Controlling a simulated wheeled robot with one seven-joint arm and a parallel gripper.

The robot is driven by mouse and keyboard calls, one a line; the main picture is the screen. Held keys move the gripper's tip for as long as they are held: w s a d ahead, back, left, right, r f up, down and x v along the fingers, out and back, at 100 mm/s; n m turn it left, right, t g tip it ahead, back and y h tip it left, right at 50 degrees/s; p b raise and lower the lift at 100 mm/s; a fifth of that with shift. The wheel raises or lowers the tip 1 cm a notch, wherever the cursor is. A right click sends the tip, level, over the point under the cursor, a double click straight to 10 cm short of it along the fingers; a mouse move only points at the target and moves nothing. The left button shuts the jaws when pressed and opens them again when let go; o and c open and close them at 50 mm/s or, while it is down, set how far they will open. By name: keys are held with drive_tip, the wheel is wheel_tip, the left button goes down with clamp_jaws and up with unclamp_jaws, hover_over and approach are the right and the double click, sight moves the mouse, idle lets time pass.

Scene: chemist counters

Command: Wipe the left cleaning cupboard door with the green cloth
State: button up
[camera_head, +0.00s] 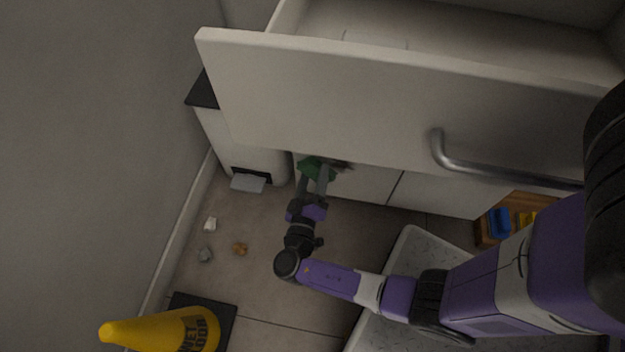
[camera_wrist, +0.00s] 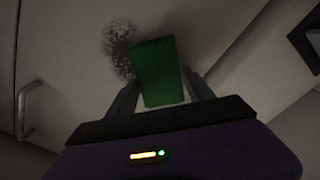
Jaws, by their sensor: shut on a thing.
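The green cloth (camera_head: 313,168) is between the fingers of my gripper (camera_head: 318,186), held up against or very close to the left cupboard door (camera_head: 362,180). In the wrist view, the cloth (camera_wrist: 158,72) stands between the two fingers of my gripper (camera_wrist: 160,90), with the pale door (camera_wrist: 65,45) behind it. A grey speckled smudge (camera_wrist: 118,40) is on the door, just left of the cloth and partly hidden by it. It also shows as a dark patch beside the cloth in the head view (camera_head: 343,166). I cannot tell whether the cloth touches the door.
An open drawer (camera_head: 330,95) with a metal handle (camera_head: 470,170) overhangs the cupboard and hides its upper part. A white pedal bin (camera_head: 235,150) stands left. Crumpled scraps (camera_head: 240,249) and a yellow cone (camera_head: 165,331) are on the floor. A wooden crate (camera_head: 487,232) is at right.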

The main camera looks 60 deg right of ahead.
sight(354, 167)
drive_tip(key=shift+x, duration=1)
idle(0.7)
drive_tip(key=shift+s+d, duration=0.25)
drive_tip(key=shift+s, duration=0.6)
drive_tip(key=shift+s+d, duration=0.25)
drive_tip(key=shift+s, duration=0.6)
drive_tip(key=shift+s+d, duration=0.4)
drive_tip(key=shift+s, duration=0.45)
drive_tip(key=shift+s+d, duration=0.4)
drive_tip(key=shift+s, duration=0.5)
drive_tip(key=shift+s+d, duration=0.25)
drive_tip(key=shift+s, duration=0.55)
drive_tip(key=shift+s+d, duration=0.25)
drive_tip(key=shift+s, duration=0.55)
drive_tip(key=shift+d+f+b, duration=0.1)
drive_tip(key=shift+b, duration=0.2)
drive_tip(key=shift+w, duration=0.1)
